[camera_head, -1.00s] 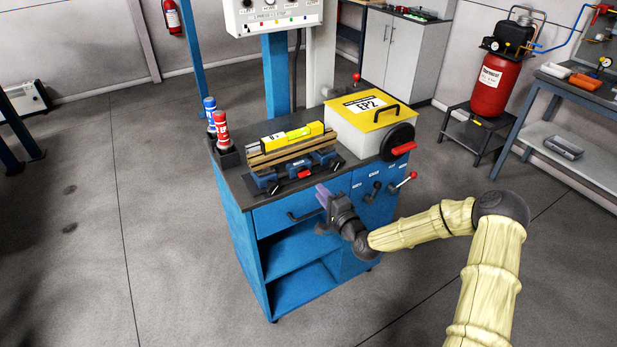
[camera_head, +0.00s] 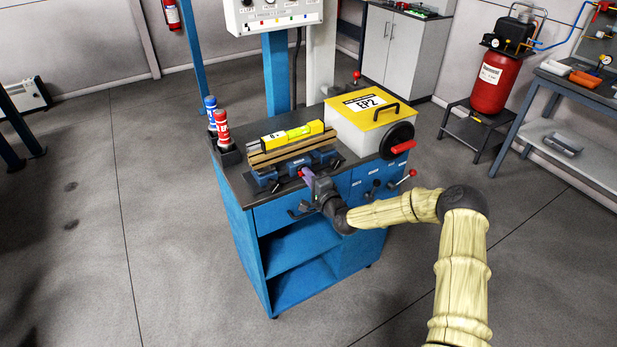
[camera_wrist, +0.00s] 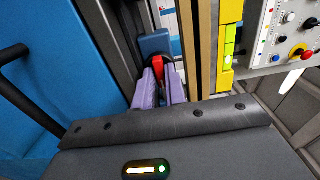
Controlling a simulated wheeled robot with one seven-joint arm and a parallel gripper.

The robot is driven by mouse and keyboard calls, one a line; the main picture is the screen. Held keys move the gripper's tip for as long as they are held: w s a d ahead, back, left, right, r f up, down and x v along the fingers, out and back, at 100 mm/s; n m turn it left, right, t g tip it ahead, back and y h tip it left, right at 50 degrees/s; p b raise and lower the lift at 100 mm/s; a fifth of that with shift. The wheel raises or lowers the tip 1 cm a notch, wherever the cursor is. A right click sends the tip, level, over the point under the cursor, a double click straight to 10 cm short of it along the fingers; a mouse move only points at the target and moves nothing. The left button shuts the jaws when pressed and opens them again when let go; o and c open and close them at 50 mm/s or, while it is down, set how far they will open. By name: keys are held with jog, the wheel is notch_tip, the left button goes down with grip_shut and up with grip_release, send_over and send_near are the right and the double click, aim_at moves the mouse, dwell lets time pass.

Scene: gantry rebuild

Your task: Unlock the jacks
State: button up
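A blue jack-like device (camera_head: 265,180) with wooden strips on it sits along the front of the cart top; it has a red lever. The red lever (camera_wrist: 156,68) shows in the wrist view beside a dark blue block (camera_wrist: 155,43). My gripper (camera_head: 306,174) is at the cart's front edge, its purple fingers reaching that lever. In the wrist view my gripper (camera_wrist: 163,88) has its fingers apart, with the lever's end at the gap between them. I cannot tell whether they touch it. The fingers hide part of the lever in the head view.
A yellow level (camera_head: 292,136) lies on the wooden strips. A yellow-lidded EP2 box (camera_head: 367,125) stands to the right, a blue and a red bottle (camera_head: 221,126) to the left. A drawer handle (camera_wrist: 12,60) and small levers (camera_head: 407,178) are on the cart's front.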

grip_shut()
jog(key=shift+f+n+b, duration=0.15)
jog(key=shift+n+b, duration=0.25)
jog(key=shift+b, duration=0.1)
jog(key=shift+n+b, duration=8.5)
jog(key=shift+n, duration=0.1)
jog(key=shift+o, duration=1.3)
grip_release()
